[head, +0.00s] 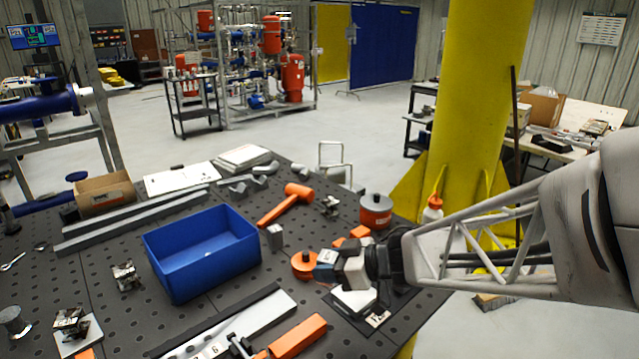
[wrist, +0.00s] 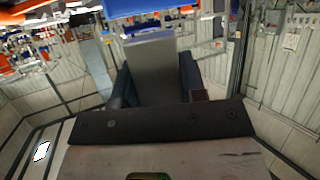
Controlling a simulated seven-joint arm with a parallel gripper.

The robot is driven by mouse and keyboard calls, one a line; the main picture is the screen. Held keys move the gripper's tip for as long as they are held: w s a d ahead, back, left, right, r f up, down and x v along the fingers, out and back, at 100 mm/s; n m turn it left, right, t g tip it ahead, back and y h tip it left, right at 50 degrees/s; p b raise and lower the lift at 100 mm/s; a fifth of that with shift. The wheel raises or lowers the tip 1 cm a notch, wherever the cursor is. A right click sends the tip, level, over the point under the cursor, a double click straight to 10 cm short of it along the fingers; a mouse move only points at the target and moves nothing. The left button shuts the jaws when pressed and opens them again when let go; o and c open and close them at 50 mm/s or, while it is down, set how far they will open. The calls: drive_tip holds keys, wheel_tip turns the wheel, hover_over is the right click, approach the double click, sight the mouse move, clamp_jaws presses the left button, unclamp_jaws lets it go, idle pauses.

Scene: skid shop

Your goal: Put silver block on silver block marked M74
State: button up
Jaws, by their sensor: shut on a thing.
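My gripper (head: 326,264) is over the right part of the dark table in the head view, its fingers pointing left. In the wrist view my gripper (wrist: 155,82) is shut on a grey silver block (wrist: 152,55), which sticks out between the two dark fingers. In the head view the held block is hard to tell from the fingers. A pale silver block (head: 353,301) lies just below my gripper on a dark mat, partly hidden by it; no M74 mark is readable.
A blue bin (head: 173,262) stands left of my gripper. An orange disc (head: 304,265) lies right by the fingertips. Orange bars (head: 298,337) and metal strips lie in front.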

drive_tip(key=w+a+f+n+g, duration=0.2)
drive_tip(key=w+a+n+g, duration=0.1)
drive_tip(key=w+a, duration=0.7)
drive_tip(key=shift+w+g+y, duration=0.3)
drive_tip(key=shift+w+g, duration=0.2)
drive_tip(key=shift+w, duration=0.8)
drive_tip(key=shift+w, duration=0.1)
hover_over(274, 229)
drive_tip(key=shift+w+f, duration=0.1)
drive_tip(key=shift+f, duration=0.65)
drive_tip(key=shift+f, duration=1.75)
drive_tip(key=shift+f, duration=0.1)
